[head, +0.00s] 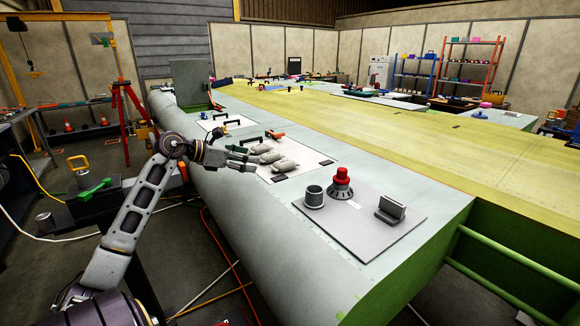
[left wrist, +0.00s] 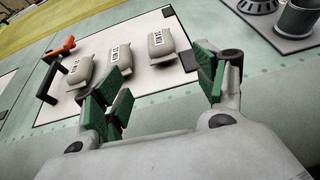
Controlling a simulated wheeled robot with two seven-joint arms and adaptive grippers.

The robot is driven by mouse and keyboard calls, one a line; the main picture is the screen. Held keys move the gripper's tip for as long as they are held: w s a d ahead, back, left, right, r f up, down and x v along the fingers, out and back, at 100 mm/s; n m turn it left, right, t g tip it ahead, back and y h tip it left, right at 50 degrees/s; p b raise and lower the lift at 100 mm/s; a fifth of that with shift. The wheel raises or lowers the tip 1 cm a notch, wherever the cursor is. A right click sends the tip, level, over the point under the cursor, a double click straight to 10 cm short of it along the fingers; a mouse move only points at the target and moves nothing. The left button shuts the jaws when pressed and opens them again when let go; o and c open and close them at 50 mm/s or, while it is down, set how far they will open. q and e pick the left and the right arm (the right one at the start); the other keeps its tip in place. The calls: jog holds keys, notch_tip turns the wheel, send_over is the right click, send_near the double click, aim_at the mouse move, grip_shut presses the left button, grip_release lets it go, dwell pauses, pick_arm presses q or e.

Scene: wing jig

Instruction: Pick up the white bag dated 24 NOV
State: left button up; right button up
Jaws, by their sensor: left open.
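Three off-white bags lie in a row on a white sheet (left wrist: 60,104) on the wing. In the left wrist view they are a left bag (left wrist: 80,74), a middle bag (left wrist: 117,60) and a right bag (left wrist: 164,47). In the head view the bags (head: 285,165) lie just right of my left gripper (head: 251,160). This gripper is open and empty, its green-padded fingers (left wrist: 165,88) spread before the bags without visible contact. My right gripper is not in view.
A black handle (left wrist: 46,82) and a red-orange clamp (left wrist: 62,47) stand beside the bags. A grey plate (head: 345,240) nearer the front carries a grey cup (head: 314,197), a red-topped knob (head: 341,182) and a metal block (head: 391,209). The yellow wing skin beyond is mostly clear.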

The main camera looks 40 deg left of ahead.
aim_at(275, 163)
pick_arm(q)
jog(key=shift+s, duration=0.15)
jog(key=shift+x, duration=2.15)
jog(key=shift+p+x, duration=0.3)
jog(key=shift+x, duration=1.2)
jog(key=shift+w+d, duration=0.1)
jog(key=shift+w, duration=0.45)
jog(key=shift+w+f, duration=0.1)
jog(key=shift+w, duration=0.05)
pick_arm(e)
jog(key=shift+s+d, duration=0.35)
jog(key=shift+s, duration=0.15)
